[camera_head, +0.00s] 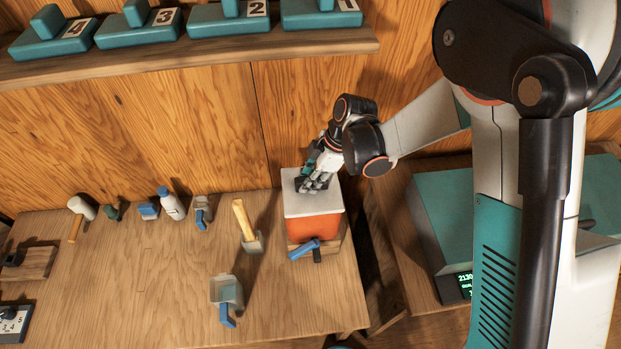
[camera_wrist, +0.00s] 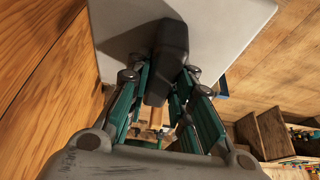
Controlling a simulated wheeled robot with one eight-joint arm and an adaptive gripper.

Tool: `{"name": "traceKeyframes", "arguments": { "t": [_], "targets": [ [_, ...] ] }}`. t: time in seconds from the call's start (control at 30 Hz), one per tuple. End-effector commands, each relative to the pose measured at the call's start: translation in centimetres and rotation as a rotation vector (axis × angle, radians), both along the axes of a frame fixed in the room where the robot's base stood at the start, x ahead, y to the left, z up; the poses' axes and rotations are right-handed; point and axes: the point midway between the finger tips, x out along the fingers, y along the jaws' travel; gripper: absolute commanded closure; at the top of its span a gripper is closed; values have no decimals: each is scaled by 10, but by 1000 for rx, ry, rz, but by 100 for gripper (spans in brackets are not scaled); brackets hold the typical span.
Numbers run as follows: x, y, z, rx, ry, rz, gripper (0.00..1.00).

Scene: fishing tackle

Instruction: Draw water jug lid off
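The water jug (camera_head: 312,229) has an orange body and stands at the right end of the wooden table. Its pale grey lid (camera_head: 322,207) sits flat on top. The lid also fills the top of the wrist view (camera_wrist: 232,32). A dark handle (camera_wrist: 166,55) stands on the lid. My gripper (camera_head: 306,184) is over the lid, with fingers on both sides of the handle; it also shows in the wrist view (camera_wrist: 163,82). The fingers are close to the handle, but whether they press on it is unclear. They hide part of the lid.
A blue-handled piece (camera_head: 303,248) sticks out at the jug's front. A wooden-handled tool (camera_head: 243,220) and a scoop (camera_head: 227,290) lie to the left. Several small items line the table's back. A shelf with numbered teal boxes (camera_head: 225,18) hangs above.

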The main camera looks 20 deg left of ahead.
Motion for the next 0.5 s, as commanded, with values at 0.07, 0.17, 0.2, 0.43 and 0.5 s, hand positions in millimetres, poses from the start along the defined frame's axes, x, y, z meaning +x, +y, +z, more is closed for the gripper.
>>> {"name": "traceKeyframes", "arguments": {
  "t": [0.07, 0.17, 0.2, 0.43, 0.5],
  "targets": [
    [0, 0, 0, 0, 0, 0, 100],
    [0, 0, 0, 0, 0, 0, 100],
    [0, 0, 0, 0, 0, 0, 100],
    [0, 0, 9, 0, 0, 0, 100],
    [0, 0, 13, 0, 0, 0, 100]
  ]
}}
